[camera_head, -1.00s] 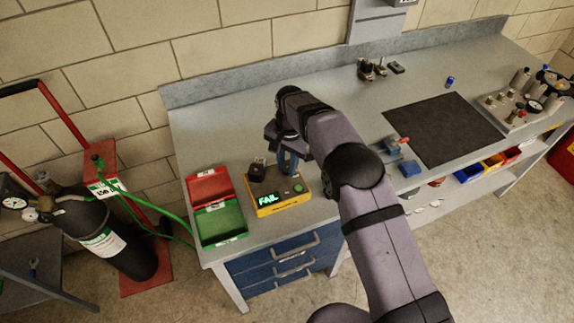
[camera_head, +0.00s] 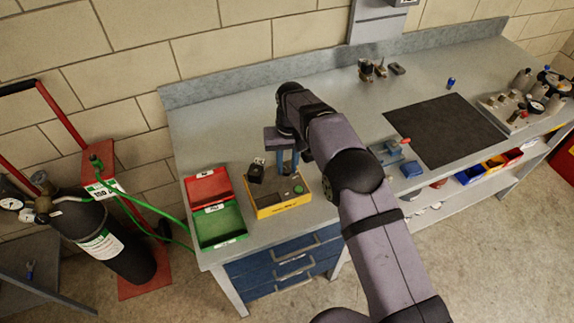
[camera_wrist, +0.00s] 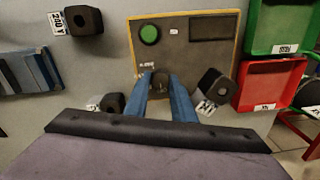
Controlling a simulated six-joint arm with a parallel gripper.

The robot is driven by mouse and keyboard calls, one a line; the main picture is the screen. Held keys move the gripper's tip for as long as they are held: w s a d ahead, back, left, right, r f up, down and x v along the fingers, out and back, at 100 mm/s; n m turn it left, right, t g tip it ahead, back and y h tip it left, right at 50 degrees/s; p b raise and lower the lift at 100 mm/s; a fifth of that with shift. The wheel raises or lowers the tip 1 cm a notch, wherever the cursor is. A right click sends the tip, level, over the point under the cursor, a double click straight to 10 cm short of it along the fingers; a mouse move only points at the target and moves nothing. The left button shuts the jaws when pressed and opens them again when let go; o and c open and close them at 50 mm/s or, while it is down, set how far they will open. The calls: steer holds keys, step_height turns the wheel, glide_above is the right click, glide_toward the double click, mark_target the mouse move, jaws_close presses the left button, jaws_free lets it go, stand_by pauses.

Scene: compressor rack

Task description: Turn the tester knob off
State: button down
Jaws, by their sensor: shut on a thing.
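The tester (camera_head: 283,209) is a yellow-edged box with a grey top on the bench's left part. In the wrist view its top (camera_wrist: 205,57) shows a round green button (camera_wrist: 149,34) and a dark, unlit display (camera_wrist: 209,27). A dark knob (camera_wrist: 160,80) stands at the tester's near edge in that view. My gripper (camera_head: 287,168) points down over the tester. Its blue fingers (camera_wrist: 161,86) are shut on the knob, one on each side, and partly hide it.
A black block (camera_head: 256,172) with a tag stands close by the tester, near my fingers. A red tray (camera_head: 190,187) and a green tray (camera_head: 203,240) lie to its left. A dark mat (camera_head: 445,130) lies to the right.

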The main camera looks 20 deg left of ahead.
mark_target(288, 169)
steer(key=shift+w+r+n, duration=0.1)
steer(key=shift+n, duration=0.2)
steer(key=c, duration=1.5)
jaws_free()
steer(key=shift+d+r+b, duration=0.1)
steer(key=shift+r+b, duration=0.95)
steer(key=shift+r, duration=2.6)
